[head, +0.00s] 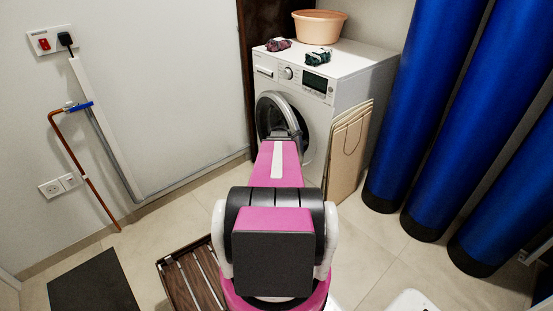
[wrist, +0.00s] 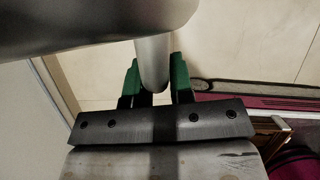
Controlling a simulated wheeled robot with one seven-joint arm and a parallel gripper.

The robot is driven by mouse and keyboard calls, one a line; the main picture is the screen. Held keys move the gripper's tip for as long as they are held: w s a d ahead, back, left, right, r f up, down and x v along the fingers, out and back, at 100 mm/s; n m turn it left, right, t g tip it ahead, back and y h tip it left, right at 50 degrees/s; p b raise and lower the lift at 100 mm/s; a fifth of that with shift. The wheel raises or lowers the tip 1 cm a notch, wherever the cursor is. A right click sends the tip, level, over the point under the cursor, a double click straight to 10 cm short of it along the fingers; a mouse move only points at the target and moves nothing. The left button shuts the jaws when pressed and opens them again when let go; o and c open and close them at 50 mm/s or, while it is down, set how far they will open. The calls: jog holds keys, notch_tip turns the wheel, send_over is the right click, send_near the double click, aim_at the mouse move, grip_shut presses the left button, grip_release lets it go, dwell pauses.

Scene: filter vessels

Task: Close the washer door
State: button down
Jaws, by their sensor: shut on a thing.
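The white washer (head: 345,92) stands against the back wall, with its control panel facing me. Its round door (head: 267,106), a grey ring with dark glass, shows on the front, partly hidden behind my arm. The head view does not show clearly how far the door stands open. My gripper (wrist: 154,80) has green fingertips either side of a smooth grey bar, which appears to be part of the washer door (wrist: 154,58), and is shut on it. A large dark grey curved surface fills the top left of the wrist view. In the head view my arm hides the fingers.
A peach basin (head: 319,28) and two dark cloth bundles (head: 318,57) sit on the washer. Folded beige boards (head: 347,150) lean on its right side. Tall blue cylinders (head: 423,100) stand at right. A slatted wooden mat (head: 190,274) and a dark mat (head: 95,284) lie on the floor.

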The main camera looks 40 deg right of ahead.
jog(key=shift+s+d, duration=0.25)
jog(key=shift+d, duration=0.9)
jog(key=shift+s+d, duration=0.25)
jog(key=shift+d, duration=0.9)
jog(key=c, duration=1)
grip_release()
jog(key=shift+c, duration=0.2)
jog(key=v, duration=1.1)
jog(key=shift+f, duration=0.1)
